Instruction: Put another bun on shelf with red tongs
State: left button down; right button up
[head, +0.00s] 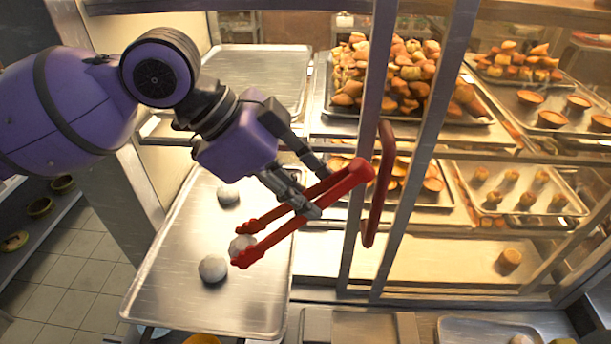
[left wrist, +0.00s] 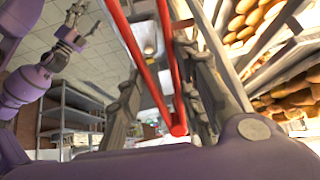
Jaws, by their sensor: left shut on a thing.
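My left gripper (head: 302,200) is shut on the red tongs (head: 340,187), which also show in the left wrist view (left wrist: 165,65). The tongs' two tips lie on either side of a pale bun (head: 240,244) over the metal tray (head: 185,313); whether they touch it is unclear. Two more pale buns, one farther back (head: 228,194) and one nearer (head: 212,268), rest on that tray. The lit lower shelf (head: 430,263) at the right holds one browned bun (head: 509,259). My right gripper (left wrist: 78,22) shows in the left wrist view, empty with fingers apart.
A glass case with metal posts and a dark red handle (head: 379,185) stands right of the tray. Its upper shelves hold pastry trays (head: 455,118). An empty tray (head: 262,62) sits behind. The left part of the lower shelf is clear.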

aim_at(305, 223)
pick_arm(q)
notch_tip(305, 223, down, 7)
jog(key=b, duration=0.4)
jog(key=shift+r, duration=0.15)
jog(key=shift+w+f+b, duration=0.15)
jog(key=shift+f+b, duration=0.25)
jog(key=shift+b, duration=0.2)
pick_arm(e)
notch_tip(305, 223, down, 6)
jog(key=s, duration=0.1)
jog(key=shift+s+d+g, duration=0.2)
jog(key=shift+s+g, duration=0.05)
jog(key=shift+g, duration=0.05)
jog(key=shift+r, duration=0.15)
pick_arm(q)
jog(key=c, duration=1.6)
grip_release()
jog(key=shift+c, duration=1.1)
jog(key=shift+o, duration=0.9)
pick_arm(e)
jog(key=shift+s, duration=0.1)
